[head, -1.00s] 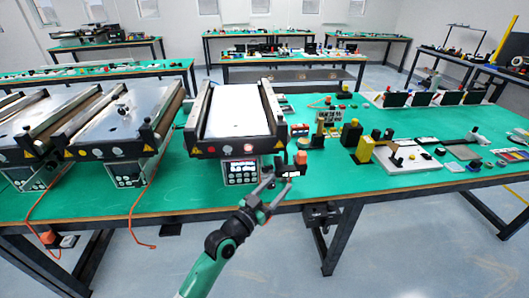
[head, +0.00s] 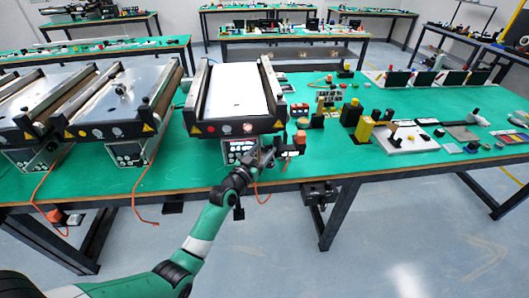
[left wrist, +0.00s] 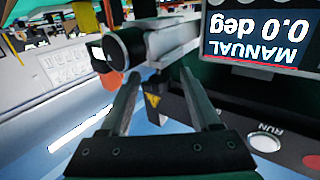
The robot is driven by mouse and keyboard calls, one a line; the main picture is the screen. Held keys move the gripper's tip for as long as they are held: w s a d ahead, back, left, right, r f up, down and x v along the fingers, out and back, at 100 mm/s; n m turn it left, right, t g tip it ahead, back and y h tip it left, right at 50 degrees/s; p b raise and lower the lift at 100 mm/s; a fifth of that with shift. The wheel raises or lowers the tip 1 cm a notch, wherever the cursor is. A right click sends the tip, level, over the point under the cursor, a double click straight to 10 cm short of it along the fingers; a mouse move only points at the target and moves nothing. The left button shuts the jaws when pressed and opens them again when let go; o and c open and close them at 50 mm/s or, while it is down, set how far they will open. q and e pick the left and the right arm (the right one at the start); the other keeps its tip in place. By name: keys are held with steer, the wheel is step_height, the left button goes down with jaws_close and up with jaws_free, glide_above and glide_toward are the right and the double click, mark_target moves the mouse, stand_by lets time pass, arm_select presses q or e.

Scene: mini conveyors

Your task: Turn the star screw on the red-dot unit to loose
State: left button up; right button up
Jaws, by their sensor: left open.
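The nearest conveyor unit (head: 238,90) at the middle of the head view has round marks on its front; one looks reddish (head: 248,127). I cannot clearly make out a star screw. My left gripper (head: 272,152) is at this unit's front right corner, beside its control box (head: 240,148). In the left wrist view my left gripper (left wrist: 159,74) is open, its two fingers apart with nothing held. A dark round-ended part with a grey bar (left wrist: 170,38) lies just beyond the fingertips. I cannot tell whether they touch. My right gripper is not in view.
An upside-down display (left wrist: 258,38) reads MANUAL 0.0 deg, with a RUN button (left wrist: 264,141) nearby. An orange block (head: 299,138) stands right of the gripper. Two more conveyors (head: 115,105) stand left. Yellow and black posts (head: 363,130) stand right. The green table front is mostly clear.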

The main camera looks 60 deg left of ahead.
arm_select(q)
steer(key=shift+w+a, duration=0.25)
steer(key=shift+w, duration=0.1)
jaws_close()
